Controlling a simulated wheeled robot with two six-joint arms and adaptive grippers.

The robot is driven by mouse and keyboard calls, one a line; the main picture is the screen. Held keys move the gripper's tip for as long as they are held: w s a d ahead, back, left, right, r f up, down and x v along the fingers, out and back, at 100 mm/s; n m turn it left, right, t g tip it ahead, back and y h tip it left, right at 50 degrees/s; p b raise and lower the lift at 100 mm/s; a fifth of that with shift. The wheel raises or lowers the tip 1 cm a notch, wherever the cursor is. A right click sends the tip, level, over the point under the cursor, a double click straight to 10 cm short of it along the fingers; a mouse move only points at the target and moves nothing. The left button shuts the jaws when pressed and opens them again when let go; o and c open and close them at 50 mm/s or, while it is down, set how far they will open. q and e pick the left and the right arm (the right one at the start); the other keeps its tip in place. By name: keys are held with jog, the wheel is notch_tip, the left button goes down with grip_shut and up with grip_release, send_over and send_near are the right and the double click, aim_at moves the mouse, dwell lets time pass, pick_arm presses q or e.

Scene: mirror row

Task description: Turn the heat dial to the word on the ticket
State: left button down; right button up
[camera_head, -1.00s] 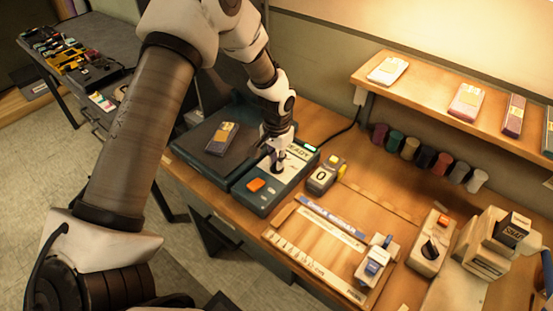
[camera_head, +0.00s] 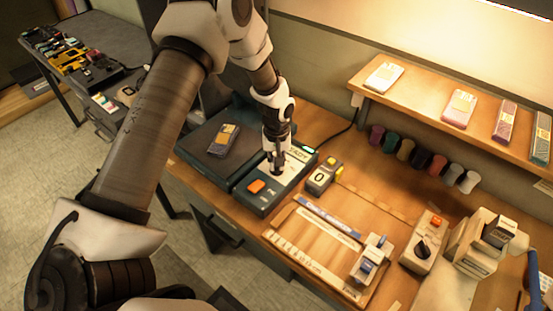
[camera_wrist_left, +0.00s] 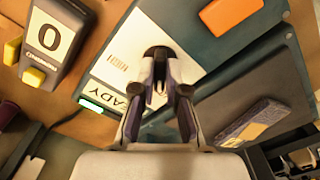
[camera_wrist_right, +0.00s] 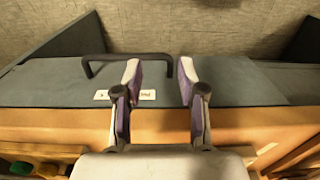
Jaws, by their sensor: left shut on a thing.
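The dark heat machine (camera_head: 258,202) sits at the left of the wooden bench, with an orange button (camera_head: 256,187) and a pale panel marked READY with a green light. My left gripper (camera_wrist_left: 160,84) is shut on the dark dial knob (camera_wrist_left: 158,53) on that panel, its fingers pointing down at it. The fingers hide part of the knob, and I cannot read its setting. No ticket word is legible to me. My right gripper (camera_wrist_right: 160,84) is open and empty over a grey drawer front with a dark handle (camera_wrist_right: 128,58); it is not seen in the head view.
A dark packet with an orange label (camera_head: 224,139) lies on the machine's dark plate. A counter showing 0 (camera_head: 321,177) stands close to the right of the machine. A wooden jig (camera_head: 315,240), a grey box with a black knob (camera_head: 422,248) and a shelf (camera_head: 455,115) lie further right.

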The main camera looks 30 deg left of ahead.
pick_arm(q)
jog(key=shift+n, duration=0.6)
jog(key=c, duration=1.4)
grip_release()
jog(key=shift+o, duration=1)
jog(key=shift+f, duration=0.1)
jog(key=shift+w+a, duration=0.1)
jog(key=shift+w, duration=0.05)
notch_tip(320, 180, up, 12)
jog(key=shift+f, duration=0.1)
